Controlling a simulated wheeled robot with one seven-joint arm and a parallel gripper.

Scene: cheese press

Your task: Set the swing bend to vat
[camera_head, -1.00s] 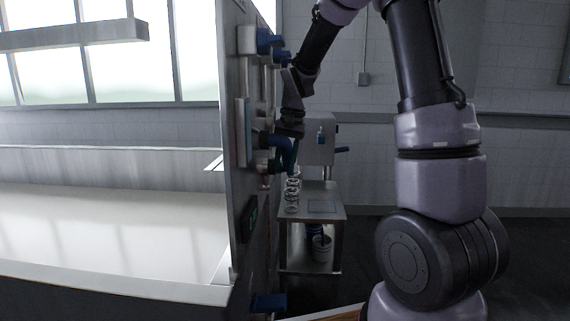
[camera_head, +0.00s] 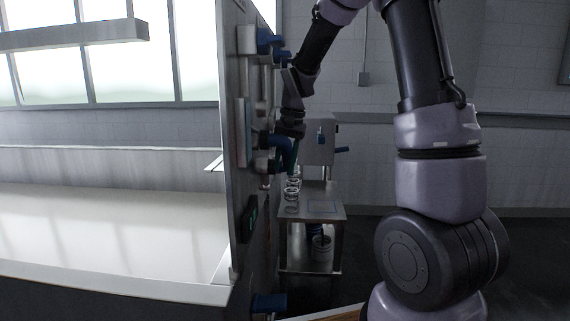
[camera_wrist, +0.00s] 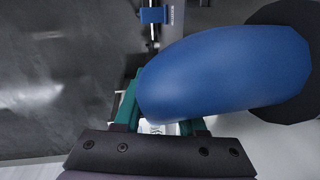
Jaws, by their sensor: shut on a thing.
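The swing bend is a blue curved pipe (camera_head: 283,146) on the upright panel, which I see nearly edge-on in the head view. It fills the middle of the wrist view as a thick blue bend (camera_wrist: 225,72) with a dark round end (camera_wrist: 287,60) at the right. My gripper (camera_wrist: 160,118) is shut on the bend, with its green fingers at either side of it. In the head view my gripper (camera_head: 292,136) is small and partly merges with the bend. Which port the bend's far end faces is hidden.
The steel panel (camera_head: 240,160) carries other blue fittings above (camera_head: 268,42) and below (camera_head: 268,302). A steel table (camera_head: 325,208) with clear rings (camera_head: 291,198) stands behind, a bucket (camera_head: 321,248) on its lower shelf. A white-topped basin (camera_head: 110,235) lies left.

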